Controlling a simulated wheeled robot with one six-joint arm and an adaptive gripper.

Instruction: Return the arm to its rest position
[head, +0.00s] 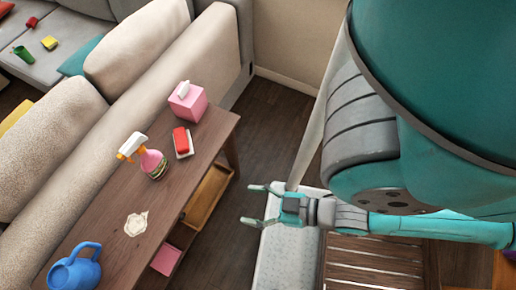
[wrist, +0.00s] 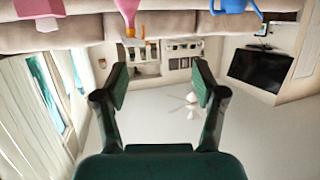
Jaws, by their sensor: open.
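My gripper (head: 262,205) is teal, with its two fingers spread apart and nothing between them. In the head view it points left, in front of the wooden console table (head: 108,208) and apart from it. My arm reaches in from the right. In the wrist view my gripper (wrist: 160,85) also shows open and empty, with the room appearing upside down beyond it.
On the table stand a pink tissue box (head: 188,102), a red block on a white dish (head: 182,142), a pink spray bottle (head: 150,160), a pale splat (head: 136,223) and a blue watering can (head: 76,268). A beige sofa (head: 165,85) stands behind.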

